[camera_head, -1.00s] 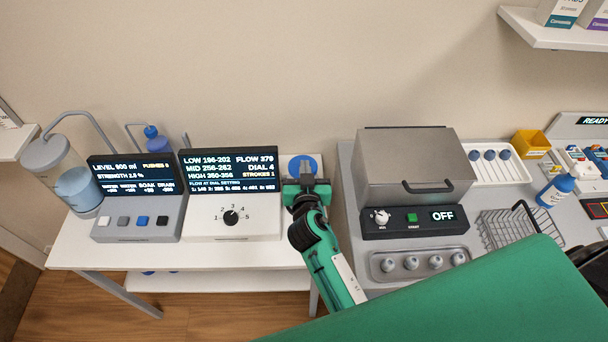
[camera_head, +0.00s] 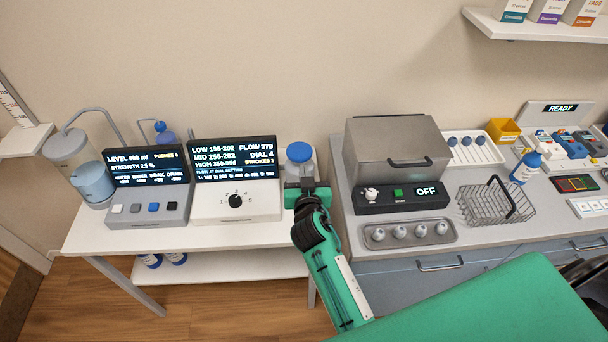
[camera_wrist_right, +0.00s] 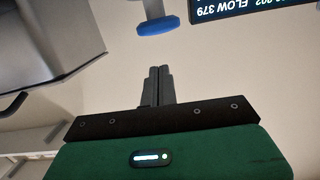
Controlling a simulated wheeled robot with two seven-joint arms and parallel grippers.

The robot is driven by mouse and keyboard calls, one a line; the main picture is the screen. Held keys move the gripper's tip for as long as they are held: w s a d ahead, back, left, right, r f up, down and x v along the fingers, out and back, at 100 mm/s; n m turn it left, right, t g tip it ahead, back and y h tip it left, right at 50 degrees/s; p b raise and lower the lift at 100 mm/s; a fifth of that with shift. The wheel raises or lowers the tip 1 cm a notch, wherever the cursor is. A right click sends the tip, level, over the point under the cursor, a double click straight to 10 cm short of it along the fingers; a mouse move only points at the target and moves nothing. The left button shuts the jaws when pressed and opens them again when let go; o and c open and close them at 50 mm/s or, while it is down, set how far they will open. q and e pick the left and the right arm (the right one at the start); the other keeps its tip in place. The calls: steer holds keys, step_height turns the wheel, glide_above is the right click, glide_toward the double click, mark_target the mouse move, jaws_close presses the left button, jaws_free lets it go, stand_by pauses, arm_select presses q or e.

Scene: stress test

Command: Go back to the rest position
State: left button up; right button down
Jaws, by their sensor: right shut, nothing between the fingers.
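My right gripper (camera_head: 307,186) is at the right end of the white table, in front of a clear bottle with a blue cap (camera_head: 299,152). In the right wrist view its two dark fingers (camera_wrist_right: 156,86) are together with nothing between them. The blue cap (camera_wrist_right: 158,27) shows beyond the fingertips, apart from them. My left gripper is not in view.
Left of my right gripper stand a dial box (camera_head: 235,200) and a tank unit (camera_head: 148,200) with screens. Right of it, a grey counter holds a metal box (camera_head: 397,150) reading OFF, a tray (camera_head: 410,235) and a wire basket (camera_head: 497,205). A shelf (camera_head: 540,30) hangs at upper right.

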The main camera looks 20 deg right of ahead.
steer(key=s+d+f+g, duration=0.3)
steer(key=s, duration=0.4)
steer(key=s+d+f+g, duration=0.3)
steer(key=s, duration=0.5)
steer(key=s+a+n+g+y, duration=0.2)
steer(key=s+n+g+y, duration=0.3)
steer(key=s, duration=1.1)
step_height(320, 180, down, 34)
steer(key=s+r+g, duration=0.1)
steer(key=s+g, duration=0.1)
steer(key=g, duration=0.1)
steer(key=s+d+f+h+b, duration=0.1)
steer(key=s+d+f, duration=0.2)
steer(key=s+f, duration=1.5)
steer(key=shift+s+d+f+n+g, duration=0.15)
steer(key=shift+s+f+n+g, duration=0.25)
steer(key=shift+f, duration=0.3)
